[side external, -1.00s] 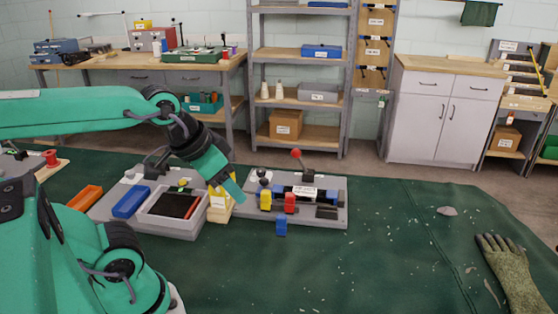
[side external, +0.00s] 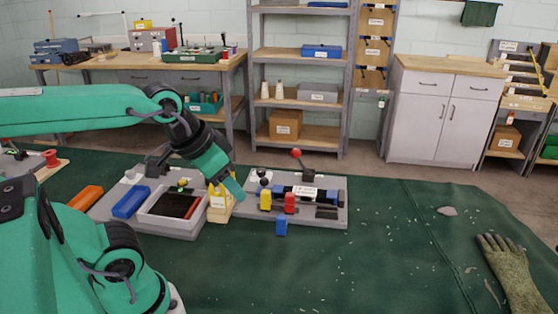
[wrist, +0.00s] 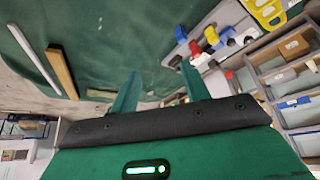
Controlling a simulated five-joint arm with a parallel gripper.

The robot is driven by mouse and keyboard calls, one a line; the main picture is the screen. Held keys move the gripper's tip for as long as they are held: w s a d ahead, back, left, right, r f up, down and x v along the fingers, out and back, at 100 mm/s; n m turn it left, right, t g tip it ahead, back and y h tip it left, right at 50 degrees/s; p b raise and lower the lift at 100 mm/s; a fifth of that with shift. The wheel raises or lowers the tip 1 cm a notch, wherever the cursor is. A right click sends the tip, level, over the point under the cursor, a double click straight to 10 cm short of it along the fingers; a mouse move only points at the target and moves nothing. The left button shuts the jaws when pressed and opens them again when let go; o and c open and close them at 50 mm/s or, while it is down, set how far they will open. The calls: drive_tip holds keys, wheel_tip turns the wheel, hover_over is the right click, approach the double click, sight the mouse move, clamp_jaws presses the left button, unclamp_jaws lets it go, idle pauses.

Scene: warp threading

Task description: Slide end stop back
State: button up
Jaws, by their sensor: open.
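A grey fixture plate (side external: 335,222) lies on the green mat in the side view. It carries a yellow block (side external: 266,200), a red block (side external: 290,203), a dark block (side external: 327,212) and a lever with a red knob (side external: 296,153). A blue block (side external: 281,226) is at its front edge. I cannot tell which part is the end stop. My gripper (side external: 239,193) is just left of the yellow block, apart from the coloured blocks. In the wrist view my gripper (wrist: 160,70) is open, with nothing between its fingers. The wrist view shows the coloured blocks to the upper right.
A grey tray unit (side external: 163,228) with a blue bin (side external: 131,202) stands left of the plate. A pale wooden block with a yellow top (side external: 219,212) is close beside my gripper. A glove (side external: 510,275) lies at right. The mat between is mostly clear.

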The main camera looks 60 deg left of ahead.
drive_tip(key=w, duration=0.1)
drive_tip(key=m+g, duration=0.6)
drive_tip(key=m, duration=0.1)
hover_over(264, 181)
drive_tip(key=f, duration=1.3)
drive_tip(key=shift+w+a, duration=0.25)
drive_tip(key=shift+w, duration=0.05)
drive_tip(key=shift+a+f, duration=0.2)
drive_tip(key=shift+f, duration=3.9)
clamp_jaws()
